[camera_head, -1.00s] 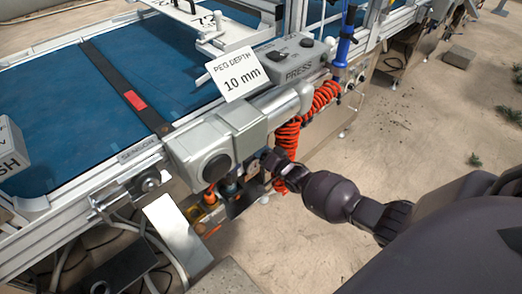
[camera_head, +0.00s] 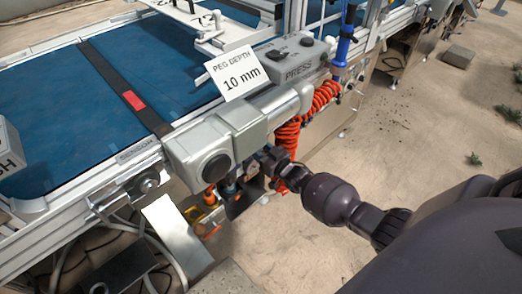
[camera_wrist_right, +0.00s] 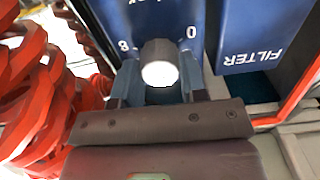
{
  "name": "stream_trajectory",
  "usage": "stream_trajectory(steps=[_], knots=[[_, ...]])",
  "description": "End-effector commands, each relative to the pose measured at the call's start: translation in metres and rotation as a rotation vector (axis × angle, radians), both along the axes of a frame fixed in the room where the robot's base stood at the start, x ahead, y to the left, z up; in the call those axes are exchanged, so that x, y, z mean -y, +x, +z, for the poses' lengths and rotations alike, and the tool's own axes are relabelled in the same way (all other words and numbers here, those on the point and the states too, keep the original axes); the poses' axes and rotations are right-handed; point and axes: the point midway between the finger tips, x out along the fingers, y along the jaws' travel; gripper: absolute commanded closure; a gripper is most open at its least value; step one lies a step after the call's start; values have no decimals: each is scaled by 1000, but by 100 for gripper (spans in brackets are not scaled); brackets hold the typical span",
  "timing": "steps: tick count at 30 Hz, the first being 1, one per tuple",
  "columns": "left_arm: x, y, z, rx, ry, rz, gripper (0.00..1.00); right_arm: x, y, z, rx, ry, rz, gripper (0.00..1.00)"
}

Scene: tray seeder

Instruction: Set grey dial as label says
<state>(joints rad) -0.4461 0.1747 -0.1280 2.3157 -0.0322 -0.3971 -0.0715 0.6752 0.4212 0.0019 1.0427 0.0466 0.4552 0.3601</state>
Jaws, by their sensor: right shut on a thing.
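In the right wrist view a grey dial (camera_wrist_right: 158,66) with a pale, bright end sticks out from a blue panel (camera_wrist_right: 165,18). The panel appears upside down, with an 8 left of the dial and a 0 right of it. My right gripper (camera_wrist_right: 160,86) is shut on the dial, one finger on each side. Any pointer on the dial cannot be made out. In the head view my right gripper (camera_head: 266,158) is partly hidden under the conveyor's near side. A white label (camera_head: 236,74) reads "PEG DEPTH 10 mm". My left gripper is not in view.
A blue FILTER box (camera_wrist_right: 252,38) stands beside the panel. A coiled red hose (camera_head: 288,135) hangs close to my right gripper. A grey housing (camera_head: 205,150) and the grey PRESS box (camera_head: 291,58) are on the conveyor's near side. Open floor lies to the right.

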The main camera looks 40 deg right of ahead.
Motion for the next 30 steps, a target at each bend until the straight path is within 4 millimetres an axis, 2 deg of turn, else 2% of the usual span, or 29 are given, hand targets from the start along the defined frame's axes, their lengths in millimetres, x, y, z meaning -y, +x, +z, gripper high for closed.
stream_trajectory(steps=[17,18,22,23,30], knots=[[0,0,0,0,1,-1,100,0,-1,-1,3,-34,0,84],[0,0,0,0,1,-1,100,0,-1,-1,3,-34,0,57],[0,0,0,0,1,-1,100,0,-1,-1,3,-33,0,38],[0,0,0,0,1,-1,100,0,-1,-1,3,-33,0,35],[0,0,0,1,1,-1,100,0,0,0,4,-33,0,35]])
